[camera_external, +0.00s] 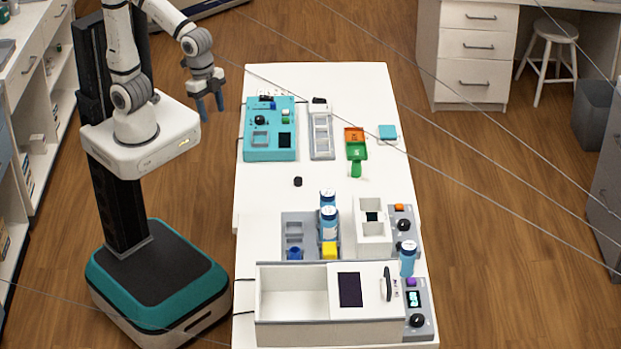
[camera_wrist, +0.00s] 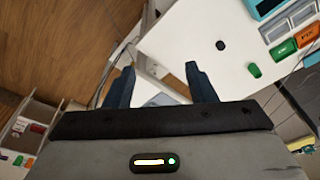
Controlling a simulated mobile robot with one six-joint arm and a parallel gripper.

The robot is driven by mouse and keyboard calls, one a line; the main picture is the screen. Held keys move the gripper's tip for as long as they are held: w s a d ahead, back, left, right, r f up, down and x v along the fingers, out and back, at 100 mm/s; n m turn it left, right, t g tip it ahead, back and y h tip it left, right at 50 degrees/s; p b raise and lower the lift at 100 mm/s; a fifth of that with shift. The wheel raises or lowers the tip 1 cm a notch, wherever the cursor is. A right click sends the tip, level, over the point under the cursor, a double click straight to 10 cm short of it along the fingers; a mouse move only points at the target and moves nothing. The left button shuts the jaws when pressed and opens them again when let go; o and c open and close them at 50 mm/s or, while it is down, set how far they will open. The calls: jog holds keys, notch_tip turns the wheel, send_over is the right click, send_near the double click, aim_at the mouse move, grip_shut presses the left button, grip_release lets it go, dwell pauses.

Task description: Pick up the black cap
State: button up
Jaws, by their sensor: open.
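A small round black cap (camera_external: 298,182) lies on the bare white tabletop, left of the middle of the table. It also shows in the wrist view as a dark dot (camera_wrist: 221,45) on the white surface, beyond my fingertips and a little to the right. My gripper (camera_external: 208,108) hangs beside the table's left edge, higher up in the picture than the cap and to its left. In the wrist view its two dark blue fingers (camera_wrist: 160,72) are spread apart with nothing between them.
A teal device (camera_external: 250,143) and a grey tray strip (camera_external: 321,142) stand at the table's far end. A grey rack with blue-white bottles (camera_external: 328,222) and a white open box (camera_external: 290,297) fill the near end. The white tabletop (camera_external: 268,195) around the cap is clear.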

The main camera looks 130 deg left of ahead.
jog(key=w+a+f+g+b, duration=0.1)
jog(key=w+a+f+b, duration=0.2)
jog(key=w+a+f, duration=0.75)
jog(key=n+g+b, duration=0.1)
jog(key=b, duration=0.1)
send_over(299, 179)
jog(key=f, duration=0.9)
jog(key=shift+s+d+f, duration=0.1)
jog(key=shift+s+f, duration=0.15)
jog(key=shift+f, duration=0.35)
notch_tip(299, 179, down, 7)
jog(key=shift+w+f+p, duration=0.15)
jog(key=shift+f+p, duration=0.05)
jog(key=shift+p, duration=0.55)
jog(key=c, duration=1.1)
